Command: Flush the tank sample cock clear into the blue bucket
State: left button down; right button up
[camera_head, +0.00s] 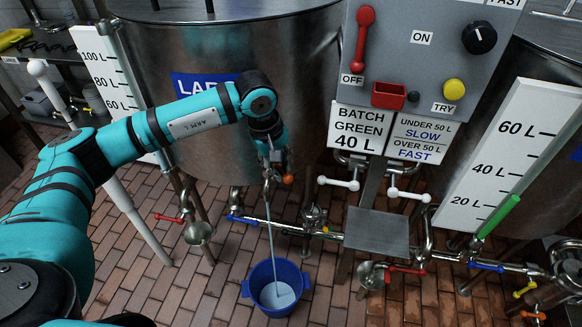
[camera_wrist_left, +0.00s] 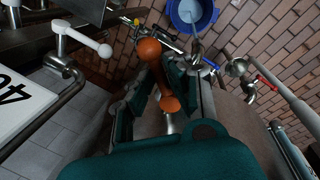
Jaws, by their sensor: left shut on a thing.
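My left gripper (camera_head: 274,168) is shut on the orange handle (camera_wrist_left: 158,75) of the sample cock, low on the front of the left steel tank. The handle lies between the fingers in the left wrist view; in the head view only its orange tip (camera_head: 288,179) shows. A thin pale stream (camera_head: 270,235) falls from the cock into the blue bucket (camera_head: 249,290) on the floor. Pale, milky liquid (camera_head: 277,295) lies in the bucket. The bucket (camera_wrist_left: 206,24) also shows at the top of the left wrist view. My right gripper is in neither view.
The steel tank (camera_head: 240,45) stands behind my left arm. Pipes with white (camera_head: 338,183), blue (camera_head: 242,219) and red (camera_head: 168,218) handles run low around it. A control panel (camera_head: 430,60) with signs is at right. Brick floor (camera_head: 130,280) is open left of the bucket.

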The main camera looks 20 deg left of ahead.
pick_arm(q)
jog(key=shift+s, duration=0.1)
dwell(0.3)
jog(key=c, duration=1.3)
grip_release()
jog(key=shift+s+r, duration=0.1)
jog(key=shift+s, duration=0.05)
jog(key=shift+c, duration=0.2)
jog(key=shift+a+r, duration=0.1)
jog(key=shift+r, duration=0.3)
notch_tip(320, 180, up, 11)
jog(key=s+a, duration=0.1)
jog(key=shift+s+a, duration=0.15)
jog(key=shift+s, duration=0.25)
jog(key=shift+c, duration=0.4)
